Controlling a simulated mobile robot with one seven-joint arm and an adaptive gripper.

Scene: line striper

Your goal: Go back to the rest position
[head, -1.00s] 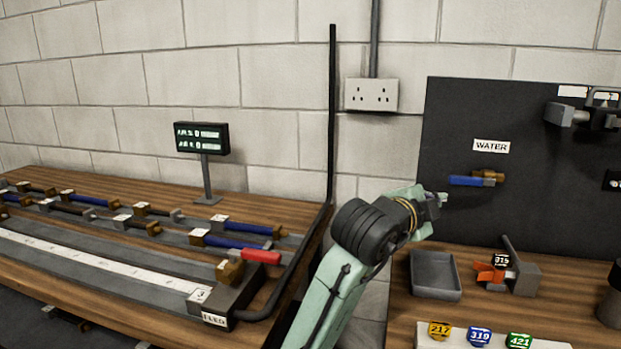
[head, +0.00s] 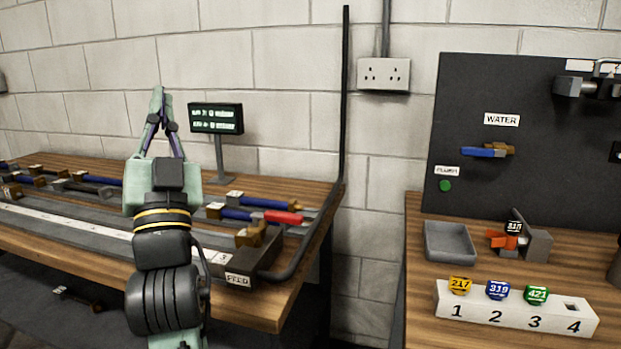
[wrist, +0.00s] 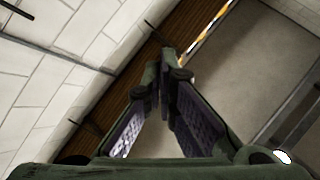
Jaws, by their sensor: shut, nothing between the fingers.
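My gripper (head: 158,92) is raised in front of the left bench in the head view, fingers pointing up. Its fingertips meet and hold nothing. In the wrist view the two fingers (wrist: 165,55) also come together at their tips, with a strip of wooden bench and grey floor beyond. My arm hides part of the left bench and its rail.
The left bench holds several blue-handled valves (head: 262,200), a red-handled one (head: 283,217) and a display (head: 216,118). On the right bench are a grey tray (head: 450,256), an orange part (head: 502,240) and a numbered rack (head: 480,317) with coloured tags. A dark panel (head: 480,90) stands behind.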

